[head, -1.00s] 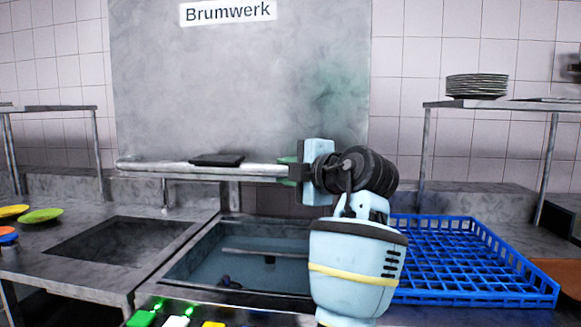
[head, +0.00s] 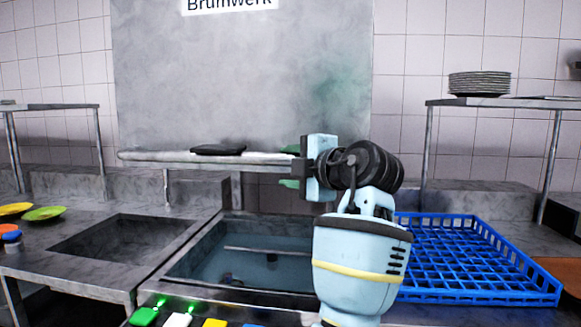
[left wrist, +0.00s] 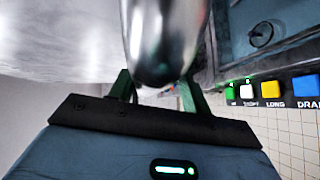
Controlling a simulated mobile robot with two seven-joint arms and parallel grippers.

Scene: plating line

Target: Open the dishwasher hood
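The dishwasher hood (head: 240,75) is a large grey metal box labelled Brumwerk. It stands raised, with a gap between its lower edge and the wash tub (head: 205,255). Its handle bar (head: 170,158) runs across the front and shows close up in the left wrist view (left wrist: 165,40). My left gripper (head: 290,166) is at the bar's right end, with its green fingers spread above and below it. The lower finger stands clear below the bar. In the left wrist view the bar lies between the fingers. My right gripper is not in view.
A blue rack (head: 465,262) sits right of the tub. A sink basin (head: 125,240) and coloured plates (head: 44,214) are left. Stacked plates (head: 480,84) stand on the right shelf. Control buttons (head: 178,320) line the front edge.

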